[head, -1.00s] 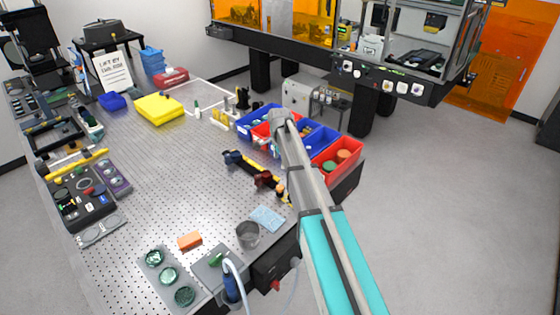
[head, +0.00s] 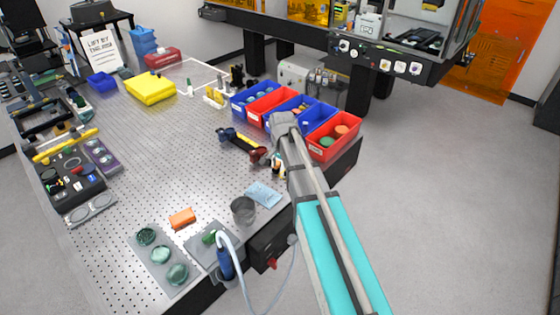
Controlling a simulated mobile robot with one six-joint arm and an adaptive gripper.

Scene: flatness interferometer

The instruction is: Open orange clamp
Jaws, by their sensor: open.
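No clamp in the head view is clearly orange. A yellow bar (head: 243,141) lies on the perforated table, with a dark blue clamp-like piece (head: 228,135) at its far end and a dark red one (head: 258,155) nearer my arm. Beside the red piece is a small pale, dark and orange-yellow part (head: 278,168), too small to make out and partly behind my arm. Whether any of these is open or shut cannot be told. My arm reaches up from the bottom right across the table's right edge. My gripper is hidden behind it.
Blue and red bins (head: 331,142) line the table's right edge beside my arm. A metal cup (head: 243,210), a light blue cloth (head: 263,194), an orange block (head: 182,218) and a hose-fed blue tool (head: 225,262) are nearer. The middle of the perforated table (head: 165,145) is clear.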

